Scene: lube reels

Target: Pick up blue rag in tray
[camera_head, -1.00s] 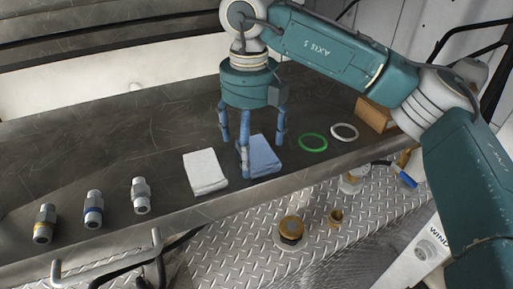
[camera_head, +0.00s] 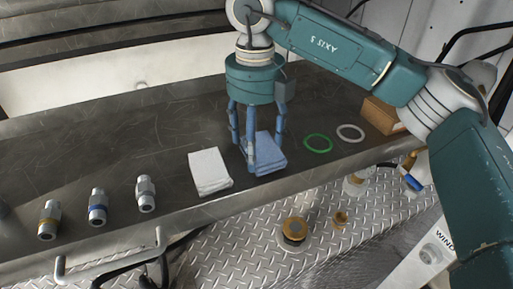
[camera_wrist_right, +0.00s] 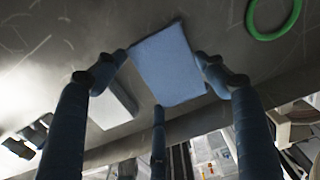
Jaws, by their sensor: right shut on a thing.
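The blue rag (camera_head: 269,157) lies folded on the dark metal tray (camera_head: 180,130), just right of the white rag (camera_head: 209,171). My right gripper (camera_head: 254,152) points down over the blue rag, with its blue fingers closed in around it. In the right wrist view the blue rag (camera_wrist_right: 168,62) sits between the fingertips, which are at its left and right edges and its near edge. The gripper is shut on the rag, which still looks to be at the tray surface. My left gripper is not in view.
A green ring (camera_head: 318,143), a white ring (camera_head: 350,132) and a brown box (camera_head: 381,114) lie to the right. Past the tray's front edge is diamond-plate floor with a brass cap (camera_head: 294,229).

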